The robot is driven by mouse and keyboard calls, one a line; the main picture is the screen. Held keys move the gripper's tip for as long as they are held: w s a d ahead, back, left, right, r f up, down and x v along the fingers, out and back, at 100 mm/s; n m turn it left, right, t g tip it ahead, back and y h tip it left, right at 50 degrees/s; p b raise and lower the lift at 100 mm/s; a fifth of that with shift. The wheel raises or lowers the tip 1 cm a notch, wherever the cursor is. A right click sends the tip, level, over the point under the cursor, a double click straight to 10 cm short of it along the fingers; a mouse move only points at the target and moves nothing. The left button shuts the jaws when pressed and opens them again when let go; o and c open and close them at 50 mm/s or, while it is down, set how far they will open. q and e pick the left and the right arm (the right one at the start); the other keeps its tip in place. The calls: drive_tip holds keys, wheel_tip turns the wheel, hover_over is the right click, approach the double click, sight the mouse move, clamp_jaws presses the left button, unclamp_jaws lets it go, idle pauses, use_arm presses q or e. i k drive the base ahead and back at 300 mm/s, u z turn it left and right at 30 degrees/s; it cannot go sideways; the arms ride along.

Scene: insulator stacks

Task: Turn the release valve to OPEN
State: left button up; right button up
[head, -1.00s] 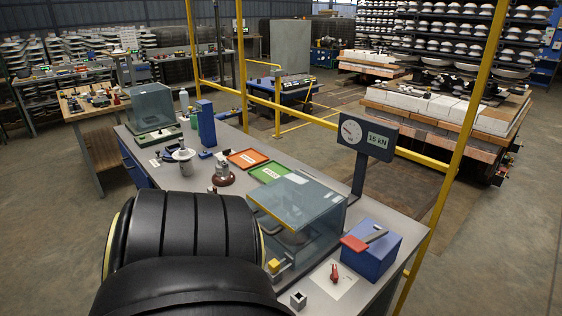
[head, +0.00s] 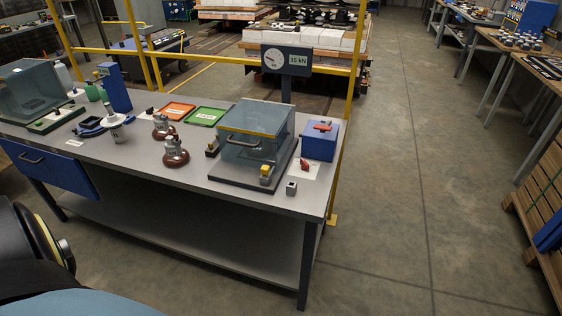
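A blue box (head: 319,146) stands at the right end of the grey bench, with a red lever handle (head: 322,127) on its top. In front of it, a small red part (head: 304,163) sits on a white card. Either red piece could be the release valve; no OPEN marking is legible at this size. Neither of my grippers is in view. A black rounded part of my own body with a yellow ring shows at the lower left, well apart from the bench.
A clear test chamber (head: 256,136) stands left of the blue box. The gauge (head: 286,60) behind reads 15 kN. Brown insulators (head: 176,152), an orange tray (head: 178,111) and a green tray (head: 207,117) share the bench (head: 225,197). Floor to the right is open.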

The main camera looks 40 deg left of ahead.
sight(304, 166)
drive_tip(key=u, duration=1.65)
drive_tip(key=i, duration=1)
